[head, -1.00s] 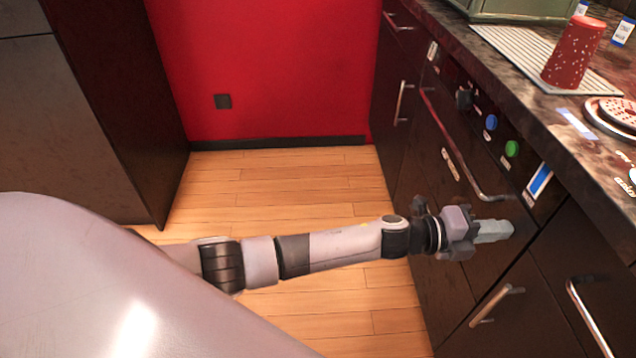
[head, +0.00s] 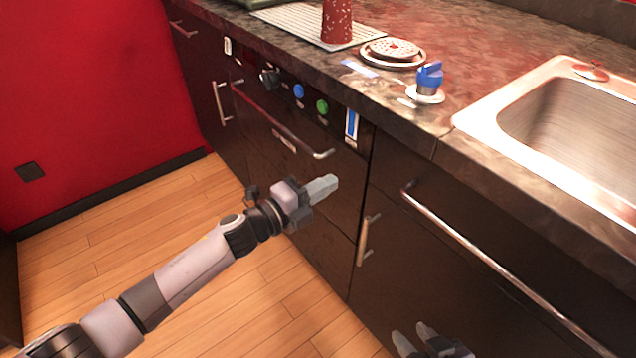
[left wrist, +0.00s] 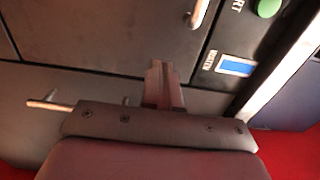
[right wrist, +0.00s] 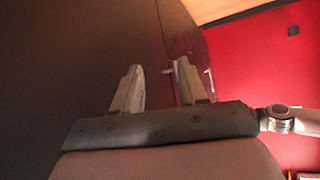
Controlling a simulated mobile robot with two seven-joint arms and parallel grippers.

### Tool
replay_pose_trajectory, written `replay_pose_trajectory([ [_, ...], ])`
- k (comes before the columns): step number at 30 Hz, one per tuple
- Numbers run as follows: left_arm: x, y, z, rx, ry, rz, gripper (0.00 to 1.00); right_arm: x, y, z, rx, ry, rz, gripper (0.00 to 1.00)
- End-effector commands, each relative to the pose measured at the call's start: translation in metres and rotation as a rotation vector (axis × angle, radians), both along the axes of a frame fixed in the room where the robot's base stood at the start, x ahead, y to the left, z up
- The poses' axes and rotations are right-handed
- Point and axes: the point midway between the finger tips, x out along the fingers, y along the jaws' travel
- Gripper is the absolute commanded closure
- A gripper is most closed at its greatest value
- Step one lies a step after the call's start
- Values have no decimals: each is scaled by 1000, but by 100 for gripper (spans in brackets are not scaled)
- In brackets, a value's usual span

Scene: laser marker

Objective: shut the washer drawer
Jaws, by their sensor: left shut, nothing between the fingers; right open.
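The washer drawer (head: 300,165) is a dark front with a long metal bar handle (head: 282,122), below a panel with a knob and blue and green buttons. It looks about flush with the fronts around it; any small gap cannot be told. My left gripper (head: 325,186) is shut and empty, in front of the drawer's lower right part, below the handle's right end. In the left wrist view its closed fingers (left wrist: 162,82) point at the dark front, near the handle end (left wrist: 198,12). My right gripper (head: 425,340) is open and empty, low before the cabinets; its spread fingers show in the right wrist view (right wrist: 158,88).
A countertop (head: 420,140) runs above, with a red speckled cup (head: 337,22), stacked plates (head: 392,52), a blue-topped item (head: 429,78) and a sink (head: 590,120). Other cabinet handles (head: 367,240) (head: 480,255) stick out to the right. The wooden floor (head: 190,210) is clear.

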Motion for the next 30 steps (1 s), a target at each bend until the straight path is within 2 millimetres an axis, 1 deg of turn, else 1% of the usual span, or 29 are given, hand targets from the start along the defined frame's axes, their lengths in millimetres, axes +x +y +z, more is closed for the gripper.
replay_pose_trajectory([
  [3, -14, 21, 0, 2, 3, 0, 100, -2, 1, 7, 0, 5, 2, 57],
  [9, -37, 54, -1, 1, 3, -1, 100, -1, 0, 14, 0, 3, 1, 57],
  [15, -52, 77, -1, 1, 3, -2, 100, -1, 0, 17, -1, 3, 0, 57],
  [20, -57, 83, -1, 0, 2, -3, 100, -1, 0, 18, 0, 2, 0, 57],
  [26, -58, 83, -2, -8, 9, 2, 100, -1, 0, 18, 0, 2, 0, 57],
  [30, -67, 83, -6, -89, 102, 57, 100, -1, 0, 18, 0, 2, 0, 57],
])
